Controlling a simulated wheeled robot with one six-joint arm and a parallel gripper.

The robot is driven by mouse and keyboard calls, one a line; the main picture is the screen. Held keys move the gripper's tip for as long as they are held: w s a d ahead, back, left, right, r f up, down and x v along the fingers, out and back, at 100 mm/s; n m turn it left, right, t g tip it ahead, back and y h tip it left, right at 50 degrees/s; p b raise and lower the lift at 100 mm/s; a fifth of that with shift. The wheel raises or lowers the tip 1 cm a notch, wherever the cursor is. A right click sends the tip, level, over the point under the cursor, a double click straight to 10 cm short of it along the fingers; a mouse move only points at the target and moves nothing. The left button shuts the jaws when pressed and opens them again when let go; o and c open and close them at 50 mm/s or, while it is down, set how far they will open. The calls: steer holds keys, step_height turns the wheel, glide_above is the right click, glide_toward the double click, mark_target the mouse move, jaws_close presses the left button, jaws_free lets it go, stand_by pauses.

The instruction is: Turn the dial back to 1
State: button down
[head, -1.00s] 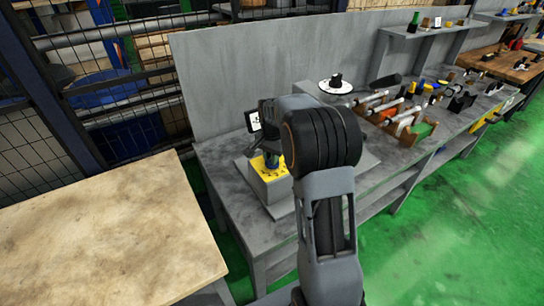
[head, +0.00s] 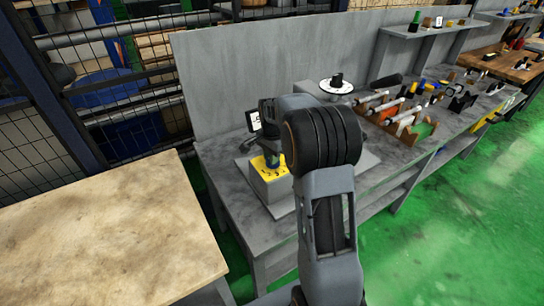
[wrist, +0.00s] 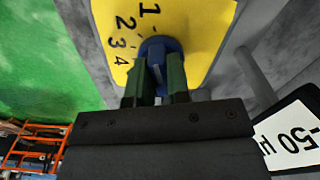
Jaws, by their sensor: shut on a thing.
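The dial (wrist: 157,50) is a round blue knob on a yellow plate (wrist: 195,25) printed with 1, 2, 3 and 4. The plate tops a grey box and also shows in the head view (head: 268,174). My gripper (wrist: 157,75) is shut on the dial, with a green finger on either side of its grip. In the wrist view, 1 lies above the dial and 2, 3 and 4 lie to its upper left and left. I cannot tell which number the dial points to. In the head view, my arm hides most of the dial.
A grey back panel (head: 230,75) rises behind the bench. A white disc with a black knob (head: 336,86) and racked tools stand to the right.

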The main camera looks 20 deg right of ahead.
steer(key=c, duration=1.1)
jaws_free()
steer(key=shift+d, duration=0.1)
step_height(320, 180, up, 14)
steer(key=shift+f, duration=0.1)
steer(key=shift+s+a+f+n+t, duration=0.85)
steer(key=shift+s+a+n, duration=1.2)
steer(key=shift+s, duration=1.6)
steer(key=shift+s+a+f+n+t, duration=0.5)
steer(key=shift+s+a+f+n, duration=0.8)
steer(key=shift+s+n, duration=1.8)
steer(key=shift+s+a+f+n+t, duration=0.8)
steer(key=shift+s+a+n, duration=1)
steer(key=shift+s, duration=2.4)
